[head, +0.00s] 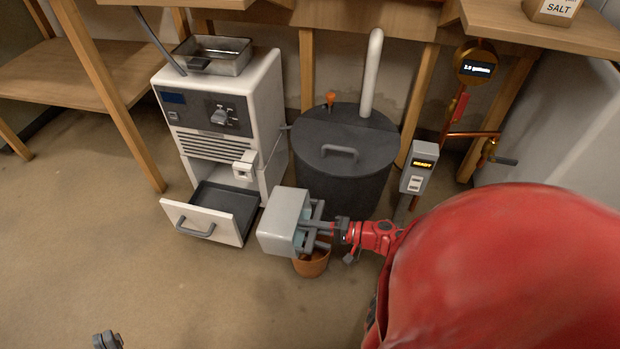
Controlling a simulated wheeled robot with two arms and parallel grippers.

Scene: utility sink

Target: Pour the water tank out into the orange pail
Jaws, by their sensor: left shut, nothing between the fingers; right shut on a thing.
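The water tank (283,222) is a pale grey box, held in the air by my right gripper (312,232) in front of the dark round vessel. The gripper is shut on its right side, where a bluish part shows between the fingers. The tank looks tilted; I cannot see any water running. The orange pail (313,267) is on the floor just below, partly hidden by the tank and gripper, so its inside barely shows. My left gripper (107,341) shows only as a grey tip at the bottom edge, shut and empty, far from both.
A white machine (262,100) stands left with its front drawer (193,222) pulled out, close to the tank. A dark lidded vessel (345,190) is behind. A grey box reading READY (417,167) and copper piping (470,135) are at right. The floor at left is clear.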

